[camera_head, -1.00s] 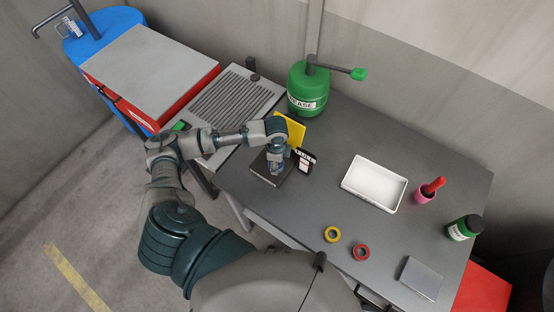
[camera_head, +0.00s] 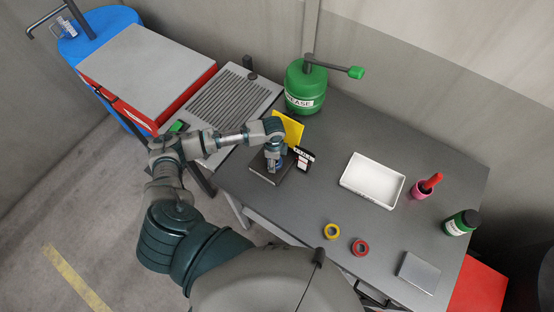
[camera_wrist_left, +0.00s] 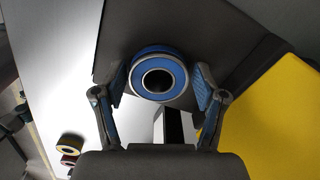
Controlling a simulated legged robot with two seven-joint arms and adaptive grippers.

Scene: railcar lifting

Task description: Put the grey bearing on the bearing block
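A ring-shaped bearing (camera_wrist_left: 159,76) with a blue face, silver-grey rims and a dark hole is in the left wrist view; I see no plain grey bearing. It lies between the two fingers of my left gripper (camera_wrist_left: 161,88). The fingers are spread, with narrow gaps to the ring. In the head view my left gripper (camera_head: 273,165) points down over a dark, flat block (camera_head: 264,177), apparently the bearing block, with a yellow plate (camera_head: 288,128) behind it. The arm and gripper mostly hide the bearing there. My right gripper is out of view.
A small labelled card (camera_head: 304,158) stands close to the right of the gripper. A green grease can (camera_head: 305,88) stands behind. A yellow ring (camera_head: 331,231), a red ring (camera_head: 360,247), and a white tray (camera_head: 372,181) are to the right. Bare table lies between.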

